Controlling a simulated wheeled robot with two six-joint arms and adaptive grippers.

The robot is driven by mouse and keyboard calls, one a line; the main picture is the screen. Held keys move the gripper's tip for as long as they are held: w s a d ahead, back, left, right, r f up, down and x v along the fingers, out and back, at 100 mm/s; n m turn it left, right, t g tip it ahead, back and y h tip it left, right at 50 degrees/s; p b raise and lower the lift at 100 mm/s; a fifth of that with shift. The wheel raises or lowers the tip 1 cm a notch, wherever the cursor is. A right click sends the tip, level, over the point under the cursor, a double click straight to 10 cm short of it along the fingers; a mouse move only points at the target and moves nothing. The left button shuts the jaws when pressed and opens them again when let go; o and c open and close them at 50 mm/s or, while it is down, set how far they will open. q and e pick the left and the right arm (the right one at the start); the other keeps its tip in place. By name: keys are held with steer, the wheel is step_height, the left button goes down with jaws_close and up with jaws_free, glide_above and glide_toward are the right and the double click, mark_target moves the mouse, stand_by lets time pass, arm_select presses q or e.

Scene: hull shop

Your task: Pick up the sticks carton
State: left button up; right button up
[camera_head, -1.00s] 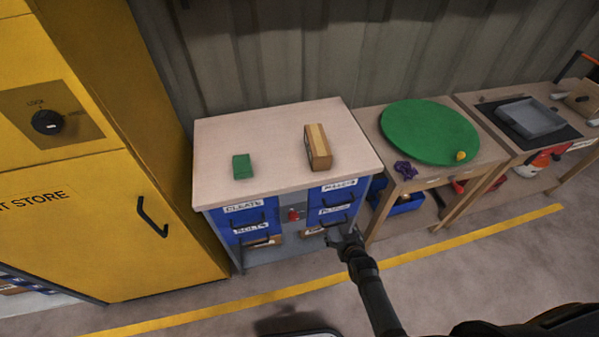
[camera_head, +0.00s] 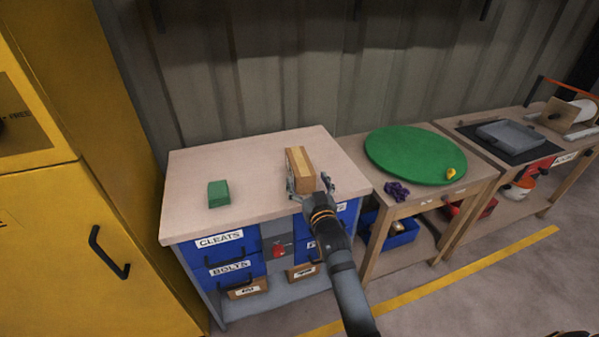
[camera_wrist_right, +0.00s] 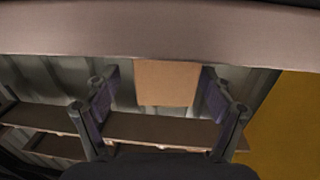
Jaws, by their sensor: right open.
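A brown carton (camera_head: 300,164) with a paler strip along its top, likely the sticks carton, stands on the pale top of the drawer cabinet (camera_head: 240,152). My right gripper (camera_head: 309,184) is open at the carton's near end, one finger toward each side. In the right wrist view the carton (camera_wrist_right: 167,82) shows as a plain tan face between the two spread fingers (camera_wrist_right: 163,103), with gaps on both sides. I cannot tell how deep it sits between them. My left gripper is not in view.
A green block (camera_head: 218,194) stands left of the carton. Right of the cabinet, a bench carries a round green mat (camera_head: 415,155), a purple item (camera_head: 396,191) and a small yellow item (camera_head: 450,173). A yellow locker (camera_head: 70,220) stands at left, a corrugated wall behind.

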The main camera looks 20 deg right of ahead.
mark_target(301, 167)
steer(key=shift+w+r, duration=0.15)
steer(key=shift+w, duration=0.1)
steer(key=w, duration=0.4)
steer(key=shift+w+a+r+b, duration=0.15)
steer(key=shift+w+b, duration=0.15)
steer(key=shift+w, duration=0.1)
steer(key=c, duration=1.3)
steer(key=shift+r, duration=0.1)
steer(key=shift+c, duration=0.6)
steer(key=shift+r, duration=0.1)
